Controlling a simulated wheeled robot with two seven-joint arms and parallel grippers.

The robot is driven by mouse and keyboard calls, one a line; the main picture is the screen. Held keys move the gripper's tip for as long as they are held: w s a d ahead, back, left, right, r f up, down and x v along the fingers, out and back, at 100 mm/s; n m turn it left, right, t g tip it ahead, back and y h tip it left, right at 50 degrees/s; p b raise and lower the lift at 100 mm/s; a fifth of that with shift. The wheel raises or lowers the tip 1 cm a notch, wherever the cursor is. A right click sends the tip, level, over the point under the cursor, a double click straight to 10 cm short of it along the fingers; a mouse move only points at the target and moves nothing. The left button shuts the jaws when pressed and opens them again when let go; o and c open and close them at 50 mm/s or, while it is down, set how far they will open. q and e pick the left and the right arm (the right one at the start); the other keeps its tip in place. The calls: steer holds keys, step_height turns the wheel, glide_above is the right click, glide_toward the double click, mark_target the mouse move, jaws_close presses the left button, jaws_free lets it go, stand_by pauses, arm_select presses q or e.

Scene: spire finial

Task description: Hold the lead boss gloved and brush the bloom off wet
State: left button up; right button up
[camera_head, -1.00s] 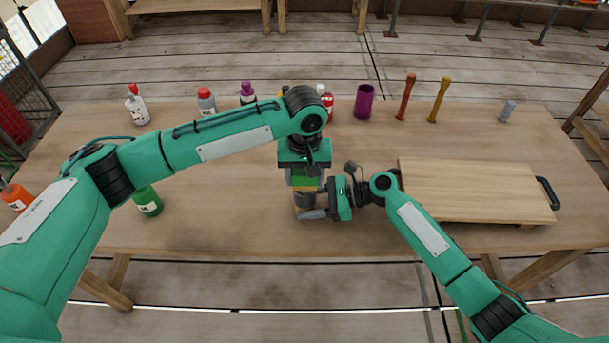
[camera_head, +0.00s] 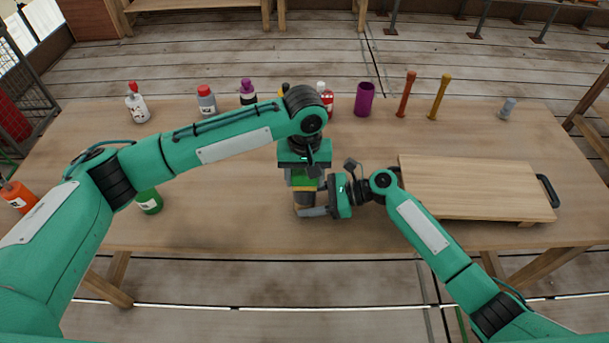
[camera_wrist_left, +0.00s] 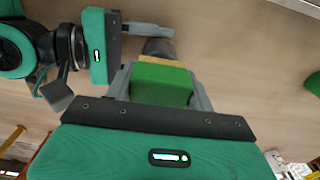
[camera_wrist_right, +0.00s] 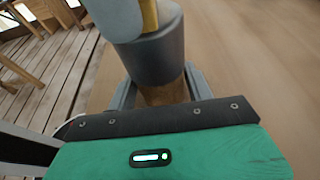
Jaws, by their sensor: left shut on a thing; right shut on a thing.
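My left gripper (camera_head: 304,180) points down and is shut on a green block (camera_wrist_left: 162,84) with a tan layer beneath it. The dark grey boss (camera_wrist_right: 151,52) stands below that block, with a brown lower part (camera_wrist_right: 163,91). My right gripper (camera_head: 314,211) comes in from the right, low over the table, and is shut around the brown lower part. In the head view the block sits directly above the boss, close to or touching it. The contact face is hidden. In the right wrist view a pale grey finger and a yellow strip cover the boss's top.
The wooden table (camera_head: 215,230) is clear in front. A wooden board with black handles (camera_head: 470,187) lies at the right. Several bottles, a purple cup (camera_head: 364,99) and two upright handles, red (camera_head: 406,96) and yellow (camera_head: 438,97), stand along the back. A green bottle (camera_head: 149,201) stands left.

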arm_select(q)
steer(key=shift+w, duration=0.85)
stand_by(0.7)
steer(key=shift+s, duration=0.15)
steer(key=shift+s, duration=0.95)
steer(key=shift+w, duration=1.1)
steer(key=shift+s, duration=0.55)
steer(key=shift+r, duration=0.15)
